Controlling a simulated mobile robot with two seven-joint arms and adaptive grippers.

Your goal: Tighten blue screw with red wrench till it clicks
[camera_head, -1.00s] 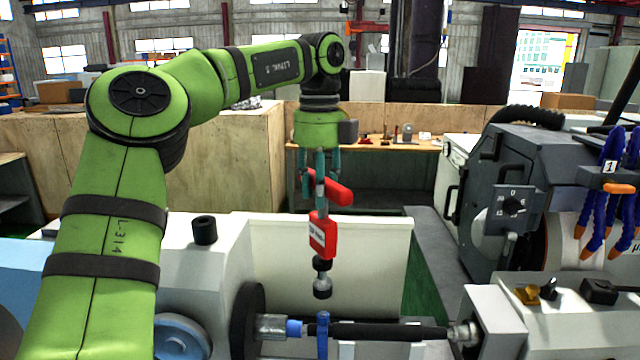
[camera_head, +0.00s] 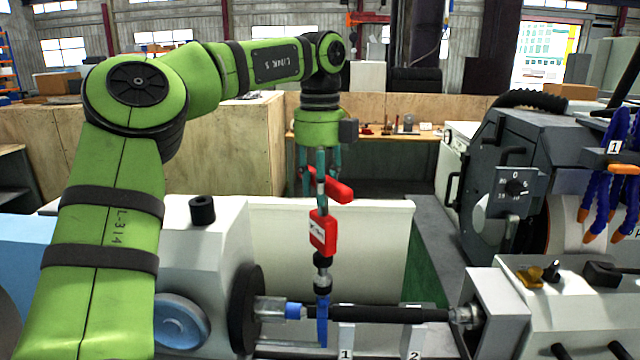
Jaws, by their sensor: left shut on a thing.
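My left gripper (camera_head: 320,172) points down in the middle of the head view, shut on the red wrench (camera_head: 322,232). The wrench hangs upright, with a red handle at the gripper and a dark socket at its lower end. The blue screw (camera_head: 322,325) stands upright at the left end of the dark shaft. The wrench's socket is right at the top of the screw and looks to be touching it; I cannot tell whether it is fully seated. My right gripper is not in view.
The dark horizontal shaft (camera_head: 385,314) runs between the chuck side and the tailstock (camera_head: 500,305). Blue coolant hoses (camera_head: 610,180) hang at the right by the grinding head. A white panel (camera_head: 375,245) stands behind the wrench. A black knob (camera_head: 202,210) sits at left.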

